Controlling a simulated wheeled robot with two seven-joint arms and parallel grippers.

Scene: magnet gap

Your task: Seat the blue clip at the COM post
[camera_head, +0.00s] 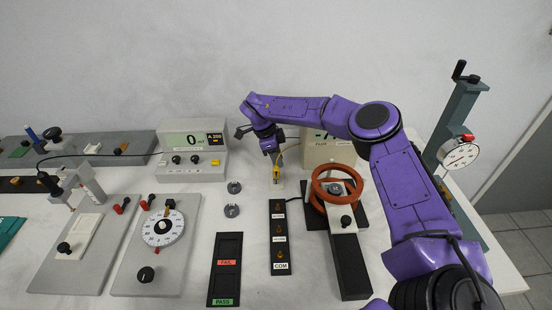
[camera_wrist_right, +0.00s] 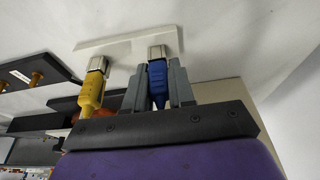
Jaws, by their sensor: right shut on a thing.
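The blue clip (camera_wrist_right: 157,82) stands between the grey fingers of my right gripper (camera_wrist_right: 158,88), which is shut on it. Its metal end meets the white strip (camera_wrist_right: 115,47). A yellow clip (camera_wrist_right: 92,92) stands on the same strip just to the left. In the head view my right gripper (camera_head: 276,158) is over the strip, with the yellow clip (camera_head: 276,174) in front; I cannot make out the blue clip there. The COM post (camera_head: 280,255) is the nearest of the brass posts on the black block (camera_head: 273,235), with nothing on it. My left gripper is out of view.
Right of the block stands a device with red-brown coils (camera_head: 337,185). A box labelled FLUX (camera_head: 318,150) is behind my right arm. A FAIL/PASS tray (camera_head: 226,270) lies left of the block. A green stand with a dial (camera_head: 460,153) is at the right.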

